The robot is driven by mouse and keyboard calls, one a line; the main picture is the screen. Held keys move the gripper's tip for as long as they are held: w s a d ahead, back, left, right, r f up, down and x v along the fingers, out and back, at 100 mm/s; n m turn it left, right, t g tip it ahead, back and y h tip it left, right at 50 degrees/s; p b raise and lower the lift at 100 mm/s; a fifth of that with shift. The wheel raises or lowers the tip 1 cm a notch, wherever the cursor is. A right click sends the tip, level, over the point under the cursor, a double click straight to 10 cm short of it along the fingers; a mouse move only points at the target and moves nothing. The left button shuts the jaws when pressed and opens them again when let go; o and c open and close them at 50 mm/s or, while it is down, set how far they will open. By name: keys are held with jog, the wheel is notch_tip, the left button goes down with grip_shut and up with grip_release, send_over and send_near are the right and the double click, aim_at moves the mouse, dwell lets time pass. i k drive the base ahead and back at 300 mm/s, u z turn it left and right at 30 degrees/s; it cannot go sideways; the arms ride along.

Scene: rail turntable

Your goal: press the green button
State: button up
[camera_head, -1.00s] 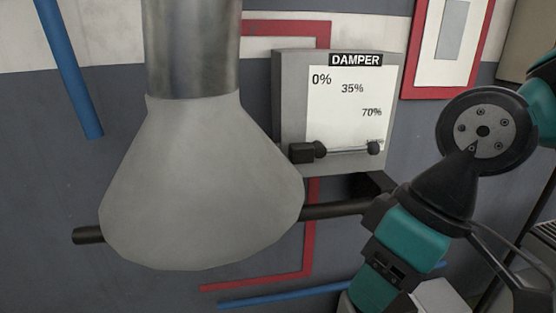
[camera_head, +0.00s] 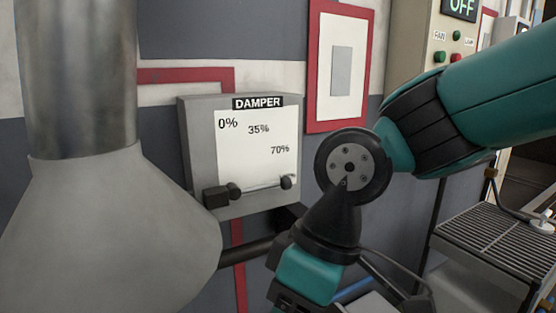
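A beige control panel (camera_head: 425,65) is on the wall at the upper right, cut by the top edge of the picture. A green button (camera_head: 439,57) sits on it below the FAN label, with a red button (camera_head: 455,58) to its right. A dark display (camera_head: 461,7) above reads OFF in green. My arm crosses the middle and right of the picture and runs out at the right edge.
A grey hood (camera_head: 105,225) with a metal duct stands at the left. A DAMPER box (camera_head: 200,150) with a sliding lever is on the wall. A red-framed plate (camera_head: 318,65) hangs right of it. A slatted grey bench (camera_head: 495,235) lies at the lower right.

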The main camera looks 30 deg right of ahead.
aim_at(440, 57)
jog(key=z, duration=1.3)
jog(key=i, duration=0.4)
jog(key=z, duration=0.2)
